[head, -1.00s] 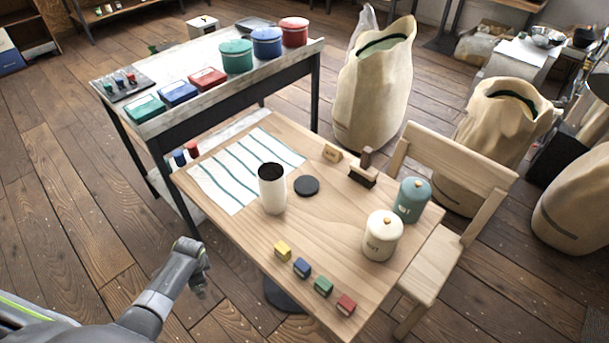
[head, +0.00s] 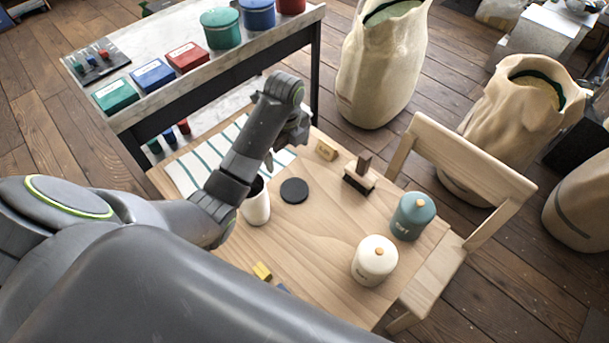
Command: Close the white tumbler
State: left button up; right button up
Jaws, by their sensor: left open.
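The white tumbler (head: 257,208) stands upright on the wooden table (head: 320,255), its upper left part hidden behind my left arm. A black round disc, likely its lid (head: 294,190), lies flat on the table just right of the tumbler, apart from it. In the earlier view the tumbler's top is open and dark inside. My left gripper (head: 296,137) is open and seems empty, reaching above the far part of the table, beyond the tumbler and the lid in the picture. Its fingertips are small and partly hidden. My right gripper is out of view.
A white canister (head: 375,261) and a teal canister (head: 412,216) stand at the right. A striped cloth (head: 188,172) is partly covered by my arm.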

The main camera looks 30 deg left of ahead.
pick_arm(q)
jog(key=b, duration=0.4)
send_over(295, 190)
jog(key=f, duration=1.1)
jog(key=shift+s+a+f, duration=0.1)
jog(key=shift+s+a, duration=0.1)
jog(key=shift+a, duration=0.1)
jog(key=shift+f, duration=0.4)
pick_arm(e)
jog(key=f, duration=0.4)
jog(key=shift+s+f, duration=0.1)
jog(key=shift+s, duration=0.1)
pick_arm(q)
jog(key=shift+w+d+f, duration=0.15)
jog(key=shift+d+f, duration=0.05)
jog(key=shift+f, duration=1.1)
jog(key=shift+w+d+f, duration=0.1)
jog(key=shift+d+f, duration=0.05)
jog(key=shift+f, duration=1.15)
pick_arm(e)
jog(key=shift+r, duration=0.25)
pick_arm(q)
jog(key=c, duration=0.9)
